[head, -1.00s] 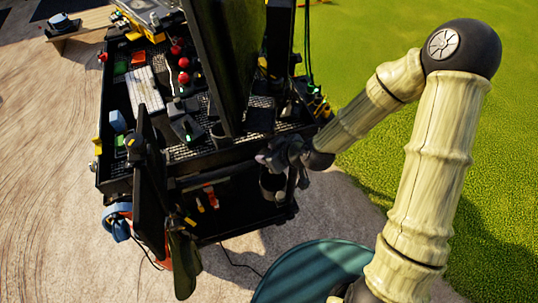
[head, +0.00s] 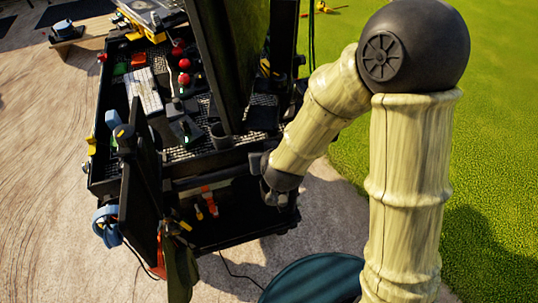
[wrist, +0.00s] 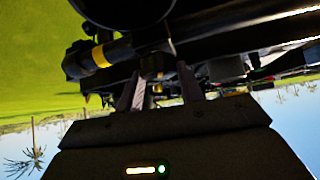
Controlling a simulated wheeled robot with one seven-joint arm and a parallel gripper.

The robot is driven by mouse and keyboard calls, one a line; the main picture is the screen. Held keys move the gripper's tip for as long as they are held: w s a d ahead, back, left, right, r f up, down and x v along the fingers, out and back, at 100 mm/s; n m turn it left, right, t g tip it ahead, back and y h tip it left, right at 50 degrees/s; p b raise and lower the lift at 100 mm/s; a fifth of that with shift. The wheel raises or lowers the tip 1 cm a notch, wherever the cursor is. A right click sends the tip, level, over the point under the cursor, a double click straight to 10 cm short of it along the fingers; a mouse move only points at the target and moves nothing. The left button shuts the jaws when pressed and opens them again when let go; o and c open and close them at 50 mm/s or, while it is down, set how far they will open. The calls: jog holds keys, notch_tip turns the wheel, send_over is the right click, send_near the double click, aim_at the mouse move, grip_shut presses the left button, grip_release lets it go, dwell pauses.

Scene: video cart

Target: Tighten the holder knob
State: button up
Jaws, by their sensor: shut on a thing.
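My gripper (wrist: 160,76) shows in the wrist view as two pale fingers reaching to the underside of the dark cart. It is shut on a small dark piece, which I take to be the holder knob (wrist: 157,64), between the fingertips. The knob is in shadow, so its exact shape and turn cannot be told. In the head view my forearm ends at the cart's near right corner, and it hides the fingers and the knob. The black video cart (head: 107,160) stands left of my arm.
The cart's top carries red knobs (head: 184,79), a white keypad (head: 147,92) and a tall dark panel (head: 232,60). A side panel (head: 140,200) stands at the cart's near left. Blue cable (head: 104,226) hangs there. Grass (head: 490,150) on the right is open.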

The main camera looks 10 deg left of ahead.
dwell(0.4)
jog(key=o, duration=1)
jog(key=shift+r, duration=0.1)
jog(key=b+v, duration=0.5)
jog(key=v, duration=1.2)
jog(key=shift+s, duration=0.15)
dwell(0.3)
jog(key=shift+d, duration=0.1)
dwell(0.4)
